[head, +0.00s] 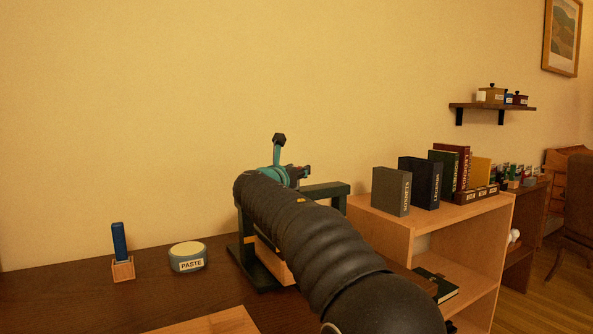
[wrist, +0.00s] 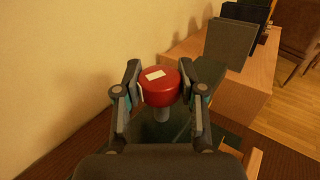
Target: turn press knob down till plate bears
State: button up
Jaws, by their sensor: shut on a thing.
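The press knob (wrist: 161,92) is a red disc with a white mark on top, seen in the wrist view above a grey screw. My gripper (wrist: 160,90) is shut on the knob, with one finger on each side of it. In the head view the dark green press frame (head: 326,188) stands on the desk, largely hidden behind my black arm. A light wooden part (head: 272,262) shows low inside the frame. The knob is hidden in the head view, and I cannot tell whether the plate bears on anything.
A paste tub (head: 188,257) and a blue-handled tool in a wooden block (head: 122,269) stand left of the press on the dark desk (head: 60,300). A wooden shelf unit (head: 440,222) with upright books (head: 391,191) stands close on the right. The wall is behind.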

dwell(0.6)
jog(key=o, duration=1.2)
jog(key=shift+c, duration=0.2)
jog(key=shift+s, duration=0.1)
jog(key=v, duration=1.2)
